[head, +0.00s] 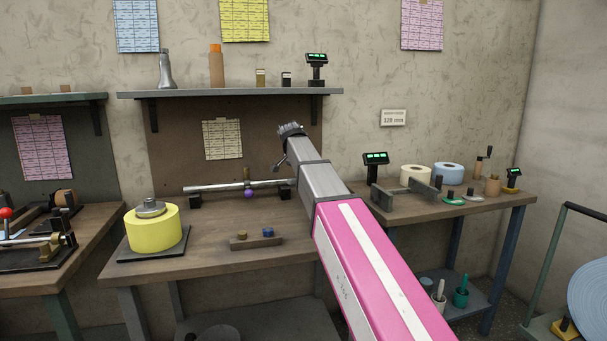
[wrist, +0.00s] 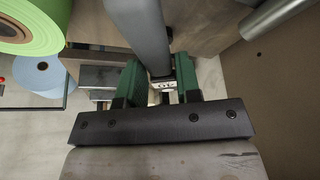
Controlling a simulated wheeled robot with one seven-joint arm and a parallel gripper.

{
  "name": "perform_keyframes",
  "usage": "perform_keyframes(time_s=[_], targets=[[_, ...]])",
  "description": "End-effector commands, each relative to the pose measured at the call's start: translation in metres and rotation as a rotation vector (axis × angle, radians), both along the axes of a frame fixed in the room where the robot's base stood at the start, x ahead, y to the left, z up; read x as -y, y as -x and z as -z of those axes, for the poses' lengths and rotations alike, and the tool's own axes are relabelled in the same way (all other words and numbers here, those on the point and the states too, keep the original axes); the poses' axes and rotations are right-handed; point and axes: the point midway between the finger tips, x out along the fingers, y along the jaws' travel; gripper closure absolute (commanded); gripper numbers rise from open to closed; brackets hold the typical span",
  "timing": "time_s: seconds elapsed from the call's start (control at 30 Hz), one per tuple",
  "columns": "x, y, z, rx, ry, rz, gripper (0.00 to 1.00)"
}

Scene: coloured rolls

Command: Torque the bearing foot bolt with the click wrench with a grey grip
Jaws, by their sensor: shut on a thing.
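In the wrist view my gripper (wrist: 160,88) has its green fingers closed on a grey bar-like tool, which looks like the click wrench's grey grip (wrist: 150,35). A small pale part with marks shows between the fingers; the rest of the tool runs out of frame. In the head view my pink and grey arm reaches over the bench, and the gripper and wrench cannot be made out. A silver shaft (head: 225,187) lies across dark supports (head: 195,201) at the back of the bench (head: 210,261). The bearing foot bolt cannot be told apart.
A yellow roll (head: 152,229) stands on the bench's left. A small block (head: 256,242) with brass and blue pieces lies in front of the shaft. A shelf (head: 230,94) hangs above. Right, another bench (head: 465,208) holds rolls and tools. The wrist view shows a green roll (wrist: 50,27).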

Motion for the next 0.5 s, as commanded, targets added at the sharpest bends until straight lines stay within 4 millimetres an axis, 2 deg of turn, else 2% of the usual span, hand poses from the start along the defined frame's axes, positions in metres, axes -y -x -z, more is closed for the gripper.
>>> perform_keyframes(time_s=[0.5], targets=[[0.000, 0.000, 0.036, -0.001, 0.001, -0.001, 1.00]])
